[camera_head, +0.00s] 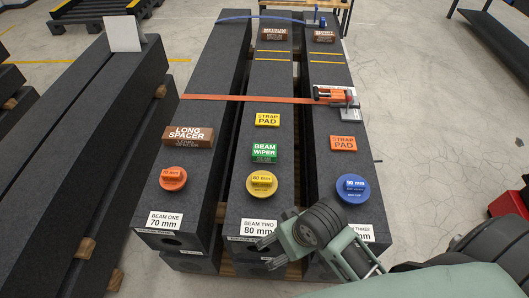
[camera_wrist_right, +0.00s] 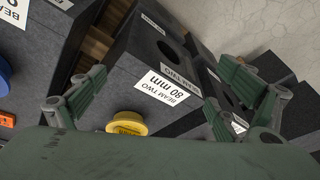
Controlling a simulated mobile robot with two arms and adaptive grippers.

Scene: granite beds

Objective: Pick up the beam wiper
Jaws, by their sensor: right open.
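The beam wiper (camera_head: 264,152) is a small green block with a white printed label. It lies on top of the middle granite beam (camera_head: 255,110), between the yellow strap pad (camera_head: 267,119) and the yellow round 80 mm cap (camera_head: 261,184). My right gripper (camera_head: 268,254) is open and empty at the near end of the middle beam, well short of the wiper. In the right wrist view its two fingers (camera_wrist_right: 150,105) are spread, with the beam end and its 80 mm label beyond them. The wiper does not show in the wrist view. My left gripper is not in view.
An orange strap (camera_head: 235,98) crosses the beams to a red ratchet (camera_head: 335,94). A brown long spacer (camera_head: 188,136) and orange cap (camera_head: 172,178) sit on the left beam. An orange strap pad (camera_head: 343,144) and blue cap (camera_head: 352,188) sit on the right beam.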

